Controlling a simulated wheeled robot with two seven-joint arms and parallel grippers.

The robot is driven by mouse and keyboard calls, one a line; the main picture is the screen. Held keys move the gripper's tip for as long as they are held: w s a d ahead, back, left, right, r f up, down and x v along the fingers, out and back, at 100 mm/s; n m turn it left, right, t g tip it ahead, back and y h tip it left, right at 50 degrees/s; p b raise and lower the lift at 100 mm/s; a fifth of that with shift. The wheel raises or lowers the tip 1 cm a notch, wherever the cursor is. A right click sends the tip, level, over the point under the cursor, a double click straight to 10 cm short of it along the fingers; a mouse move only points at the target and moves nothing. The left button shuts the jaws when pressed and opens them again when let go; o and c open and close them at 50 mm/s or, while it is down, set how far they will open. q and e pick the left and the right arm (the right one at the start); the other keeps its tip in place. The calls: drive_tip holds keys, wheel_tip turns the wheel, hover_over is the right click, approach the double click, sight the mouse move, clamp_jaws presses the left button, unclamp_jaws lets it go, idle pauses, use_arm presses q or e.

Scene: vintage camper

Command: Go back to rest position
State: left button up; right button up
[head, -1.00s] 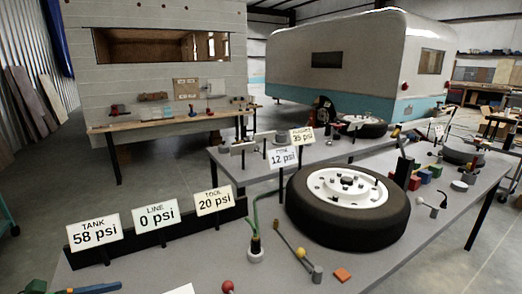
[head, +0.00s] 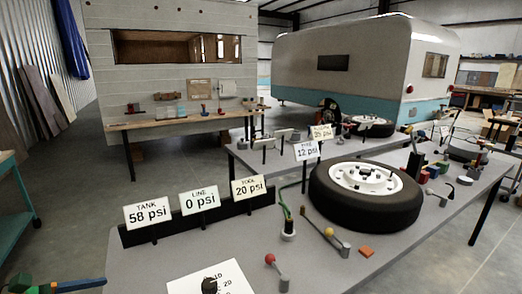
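Neither of my grippers shows in the head view, so their opening cannot be seen. The grey workbench (head: 330,265) fills the foreground. On it lies a black tire with a white wheel (head: 365,195). Three gauge cards stand in a black rail: TANK 58 psi (head: 148,212), LINE 0 psi (head: 201,199) and TOOL 20 psi (head: 248,187).
A red-knobbed lever (head: 270,259), a yellow-knobbed lever (head: 329,233) and an orange block (head: 366,252) stand or lie near the front. A white sheet (head: 235,278) lies at the bottom edge. A teal cart (head: 22,205) is at left. Open floor (head: 75,190) lies behind the bench's left side.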

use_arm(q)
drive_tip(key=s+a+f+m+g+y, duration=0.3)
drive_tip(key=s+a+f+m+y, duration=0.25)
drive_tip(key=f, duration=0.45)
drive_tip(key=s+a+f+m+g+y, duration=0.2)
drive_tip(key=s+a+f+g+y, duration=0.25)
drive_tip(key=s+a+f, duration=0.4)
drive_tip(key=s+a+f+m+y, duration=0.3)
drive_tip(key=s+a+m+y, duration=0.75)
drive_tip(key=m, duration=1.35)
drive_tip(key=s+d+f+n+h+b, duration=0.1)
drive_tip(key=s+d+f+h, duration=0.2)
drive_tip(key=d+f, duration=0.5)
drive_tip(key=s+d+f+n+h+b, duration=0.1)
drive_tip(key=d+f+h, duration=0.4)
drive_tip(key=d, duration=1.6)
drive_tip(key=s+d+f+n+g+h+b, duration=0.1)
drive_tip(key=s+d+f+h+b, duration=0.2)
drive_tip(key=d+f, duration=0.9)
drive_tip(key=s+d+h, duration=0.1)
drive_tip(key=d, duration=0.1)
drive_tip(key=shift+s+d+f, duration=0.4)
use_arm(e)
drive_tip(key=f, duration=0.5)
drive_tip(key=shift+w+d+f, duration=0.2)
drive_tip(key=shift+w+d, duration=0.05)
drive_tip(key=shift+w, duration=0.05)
